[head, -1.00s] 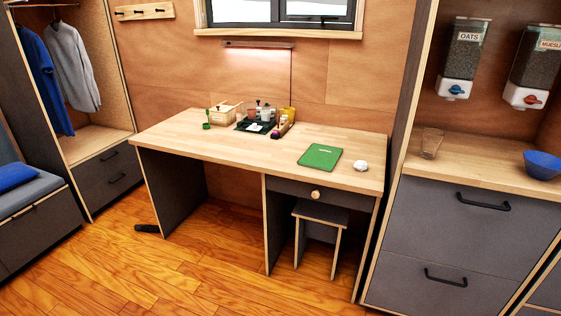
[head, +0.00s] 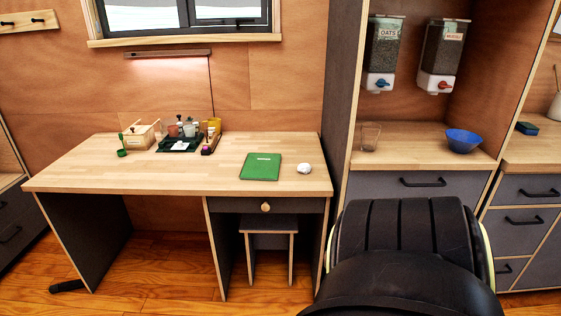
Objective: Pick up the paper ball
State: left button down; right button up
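The paper ball (head: 304,168) is a small white crumpled lump. It lies on the wooden desk (head: 110,176), near the desk's right end, to the right of a green book (head: 261,167). Nothing touches it or covers it. A black part of my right arm fills the lower right of the head view, in front of the counter and drawers. Neither of my grippers shows in the view.
A wooden box (head: 139,136) and a dark tray (head: 178,146) with small items stand at the desk's back. A stool (head: 269,226) sits under the desk. Right of the desk, a counter holds a glass (head: 370,136) and a blue bowl (head: 463,141).

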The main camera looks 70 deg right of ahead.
aim_at(304, 167)
jog(key=i, duration=0.4)
jog(key=z, duration=0.8)
